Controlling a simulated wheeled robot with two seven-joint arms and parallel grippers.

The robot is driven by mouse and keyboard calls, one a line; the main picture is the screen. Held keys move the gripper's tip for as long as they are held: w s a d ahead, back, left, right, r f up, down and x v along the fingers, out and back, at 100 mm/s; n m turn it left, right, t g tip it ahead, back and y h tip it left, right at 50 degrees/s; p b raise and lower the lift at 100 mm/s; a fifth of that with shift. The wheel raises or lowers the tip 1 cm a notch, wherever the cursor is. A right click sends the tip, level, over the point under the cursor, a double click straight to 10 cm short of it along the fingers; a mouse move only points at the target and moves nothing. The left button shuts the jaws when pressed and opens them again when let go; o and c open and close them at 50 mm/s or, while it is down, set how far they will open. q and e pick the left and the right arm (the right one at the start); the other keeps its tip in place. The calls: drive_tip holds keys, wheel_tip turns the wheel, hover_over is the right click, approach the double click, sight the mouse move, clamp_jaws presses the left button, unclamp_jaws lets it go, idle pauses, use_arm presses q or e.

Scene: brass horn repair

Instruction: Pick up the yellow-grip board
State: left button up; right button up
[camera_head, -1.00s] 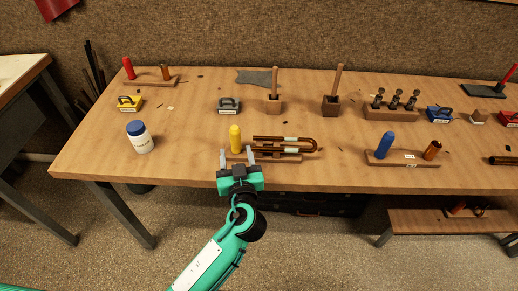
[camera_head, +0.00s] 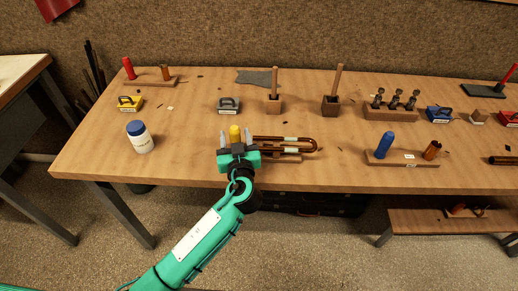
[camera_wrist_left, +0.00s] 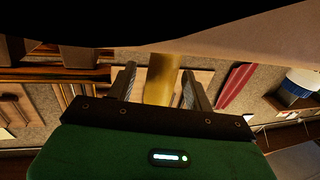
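The yellow-grip board (camera_head: 286,160) lies near the front edge of the bench. Its upright yellow grip (camera_head: 235,132) stands at its left end, and a bent brown tube (camera_head: 312,146) lies over the board to the right. My left gripper (camera_head: 236,137) is at the grip, with one finger on each side of it. In the left wrist view the yellow grip (camera_wrist_left: 161,82) stands between the fingers of my left gripper (camera_wrist_left: 158,84), with small gaps on both sides, so it is open. The gripper body hides the grip's lower part in the head view. My right gripper is not in view.
A white jar with a blue lid (camera_head: 140,137) stands to the left. A grey-handled block (camera_head: 229,105) and a wooden holder with a stick (camera_head: 274,104) stand behind. A blue-grip board (camera_head: 402,160) is to the right. Bare bench lies between the jar and the gripper.

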use_arm(q)
clamp_jaws()
drive_tip(key=shift+r, duration=0.1)
wheel_tip(320, 180, up, 10)
idle(0.5)
drive_tip(key=shift+f, duration=4.9)
drive_tip(key=shift+f, duration=0.1)
unclamp_jaws()
